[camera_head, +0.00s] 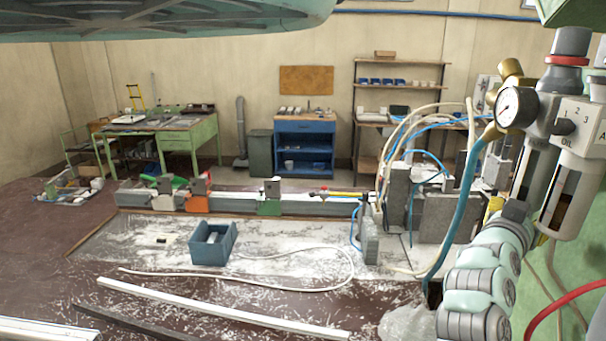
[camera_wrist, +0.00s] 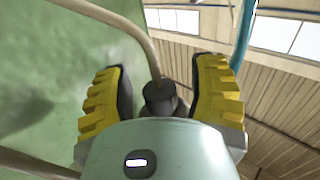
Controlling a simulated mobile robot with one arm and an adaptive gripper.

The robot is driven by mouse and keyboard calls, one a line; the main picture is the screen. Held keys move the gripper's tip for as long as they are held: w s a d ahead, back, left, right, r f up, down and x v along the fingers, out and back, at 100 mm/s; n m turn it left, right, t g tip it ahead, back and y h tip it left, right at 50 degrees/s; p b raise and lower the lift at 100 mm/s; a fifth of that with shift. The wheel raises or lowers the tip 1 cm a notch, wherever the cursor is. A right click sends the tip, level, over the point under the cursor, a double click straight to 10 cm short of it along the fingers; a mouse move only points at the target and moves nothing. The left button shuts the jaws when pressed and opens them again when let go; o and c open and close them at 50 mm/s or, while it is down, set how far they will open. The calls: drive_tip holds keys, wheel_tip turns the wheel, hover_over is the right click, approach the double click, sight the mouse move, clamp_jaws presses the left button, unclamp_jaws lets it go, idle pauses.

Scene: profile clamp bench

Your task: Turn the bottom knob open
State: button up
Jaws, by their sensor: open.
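My gripper (camera_wrist: 160,72) is open in the wrist view, its two yellow ridged fingers apart. A dark round knob (camera_wrist: 159,97) shows in the gap between the fingers. Clear space shows between it and each finger; I cannot tell how deep it sits between them. In the head view my arm rises at the lower right toward the underside of the air unit (camera_head: 535,150), and a yellow part of my gripper (camera_head: 493,206) shows beside it. The knob cannot be made out clearly in the head view.
A round pressure gauge (camera_head: 516,107) and a grey oil unit (camera_head: 575,130) are close by. A blue hose (camera_head: 467,205) hangs just left of my arm, and a red hose (camera_head: 570,300) runs below right. A green panel (camera_wrist: 60,60) fills the wrist view's left side.

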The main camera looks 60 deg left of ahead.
drive_tip(key=shift+w, duration=0.3)
drive_tip(key=shift+c, duration=0.2)
drive_tip(key=c, duration=0.9)
clamp_jaws()
drive_tip(key=shift+r, duration=0.1)
